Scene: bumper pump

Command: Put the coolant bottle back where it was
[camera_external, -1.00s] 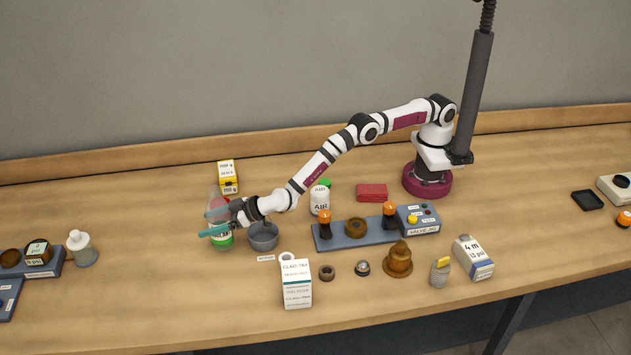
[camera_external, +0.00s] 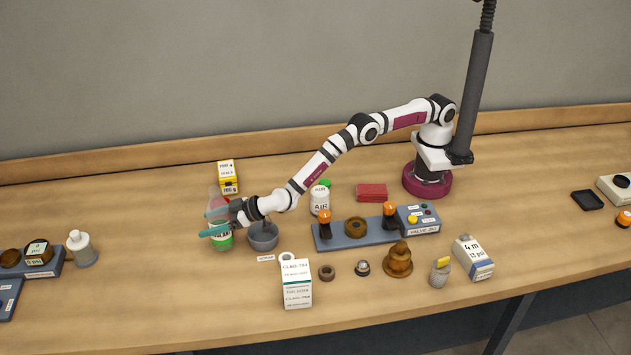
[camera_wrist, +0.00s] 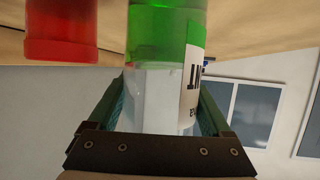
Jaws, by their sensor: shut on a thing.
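The coolant bottle (camera_external: 223,241), with green liquid and a white label, is at the left end of my reach in the external view. My gripper (camera_external: 209,223), with teal fingers, is shut around it. In the wrist view, the bottle (camera_wrist: 160,40) stands between the two fingers (camera_wrist: 155,112), its clear part in the grip and its green part beyond. Part of its label shows on the right side. The fingers hide its upper part in the external view. I cannot tell whether its base touches the table.
A reddish see-through bottle (camera_external: 213,194) is just behind my gripper; a red thing (camera_wrist: 60,30) shows beside the bottle in the wrist view. A yellow-white box (camera_external: 228,177) stands behind.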

